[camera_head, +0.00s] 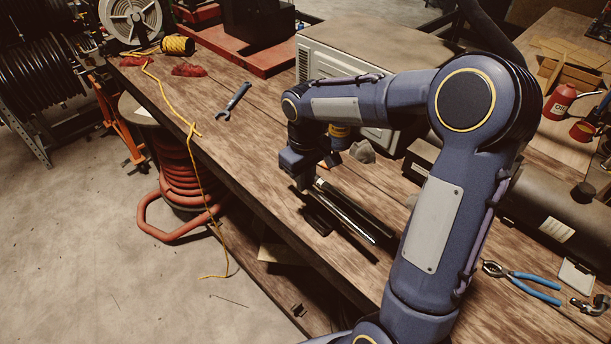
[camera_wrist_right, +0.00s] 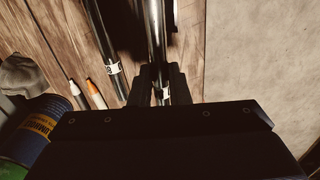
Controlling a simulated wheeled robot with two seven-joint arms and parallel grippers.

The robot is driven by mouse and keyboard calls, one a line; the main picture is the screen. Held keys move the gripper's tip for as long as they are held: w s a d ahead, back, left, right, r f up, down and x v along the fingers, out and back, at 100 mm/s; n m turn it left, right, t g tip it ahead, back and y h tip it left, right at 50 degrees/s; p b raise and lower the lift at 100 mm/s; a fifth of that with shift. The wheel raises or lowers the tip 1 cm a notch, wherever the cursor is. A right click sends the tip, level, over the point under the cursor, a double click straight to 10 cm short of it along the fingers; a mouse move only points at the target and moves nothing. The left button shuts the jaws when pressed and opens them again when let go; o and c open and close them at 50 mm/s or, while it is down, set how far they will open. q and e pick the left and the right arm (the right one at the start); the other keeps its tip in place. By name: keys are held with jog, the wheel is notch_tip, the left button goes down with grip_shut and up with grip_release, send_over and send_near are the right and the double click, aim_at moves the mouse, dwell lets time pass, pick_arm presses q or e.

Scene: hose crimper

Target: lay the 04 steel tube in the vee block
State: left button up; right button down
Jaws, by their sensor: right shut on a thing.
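My right gripper (camera_head: 314,184) is over the middle of the bench, pointing down. In the right wrist view its fingers (camera_wrist_right: 160,82) are shut on a shiny steel tube (camera_wrist_right: 156,35) near its end, by a white label I cannot read. The held tube also shows in the head view (camera_head: 345,212), slanting down to the right. A second, darker tube (camera_wrist_right: 101,35) with a white label lies beside it on the bench, apart from it. A low dark block (camera_head: 317,217), perhaps the vee block, is just left of the held tube. I cannot tell whether tube and block touch.
A blue can (camera_wrist_right: 48,122), a grey cloth-like lump (camera_wrist_right: 22,75) and markers (camera_wrist_right: 95,95) are near the tubes. A pale machine (camera_head: 345,70) stands behind. Blue-handled pliers (camera_head: 525,282) lie at right, a wrench (camera_head: 233,101) at left. The bench's front edge is close.

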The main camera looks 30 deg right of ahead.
jog(key=shift+f+b, duration=2.15)
jog(key=shift+f, duration=0.95)
jog(key=shift+f, duration=0.25)
jog(key=c, duration=1.3)
grip_release()
jog(key=shift+r, duration=0.1)
notch_tip(320, 180, up, 8)
jog(key=shift+s+f+b, duration=0.1)
jog(key=shift+f+b, duration=0.05)
jog(key=shift+b, duration=0.2)
